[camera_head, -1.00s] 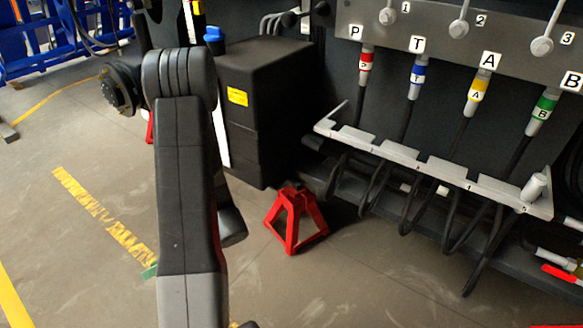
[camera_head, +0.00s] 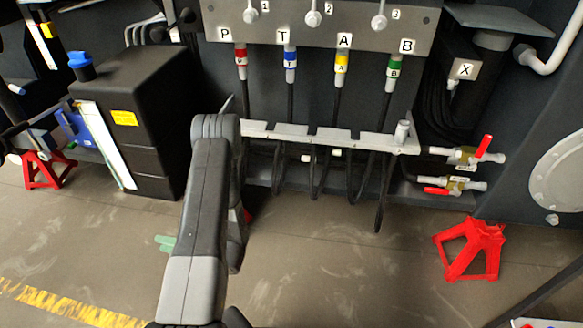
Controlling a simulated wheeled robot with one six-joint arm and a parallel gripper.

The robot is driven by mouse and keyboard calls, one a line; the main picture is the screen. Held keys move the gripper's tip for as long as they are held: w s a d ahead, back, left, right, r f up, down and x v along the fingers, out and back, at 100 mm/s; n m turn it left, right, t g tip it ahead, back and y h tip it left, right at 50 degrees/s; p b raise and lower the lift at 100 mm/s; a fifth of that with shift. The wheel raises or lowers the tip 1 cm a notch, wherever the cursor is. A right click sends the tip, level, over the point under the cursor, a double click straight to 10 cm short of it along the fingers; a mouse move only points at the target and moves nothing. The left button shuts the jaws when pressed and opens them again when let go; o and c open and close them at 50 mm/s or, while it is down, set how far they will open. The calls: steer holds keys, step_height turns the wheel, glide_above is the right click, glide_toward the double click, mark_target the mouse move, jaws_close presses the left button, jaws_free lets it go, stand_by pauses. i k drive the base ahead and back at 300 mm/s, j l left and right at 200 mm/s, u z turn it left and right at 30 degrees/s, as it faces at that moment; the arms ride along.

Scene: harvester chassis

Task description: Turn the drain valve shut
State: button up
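Two small valves with red levers stick out at the right end of the hose rack. The upper valve (camera_head: 464,156) has its lever tilted up and to the right. The lower valve (camera_head: 458,184) has its lever lying about level, pointing left along the pipe. Each seems to carry a small tag, too small to read, so I cannot tell which is the drain valve. My arm stands in the left middle of the view, well left of both valves. My gripper is not in view.
A hose rack (camera_head: 330,136) with labelled hoses hangs in the middle. A red jack stand (camera_head: 472,250) stands on the floor below the valves. A black tank (camera_head: 135,110) is on the left. The floor in front is free in the middle.

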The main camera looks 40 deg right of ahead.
mark_target(428, 189)
steer(key=z, duration=1.9)
steer(key=i+l+z, duration=0.2)
steer(key=z, duration=0.15)
steer(key=i+z, duration=0.7)
steer(key=i+l, duration=0.05)
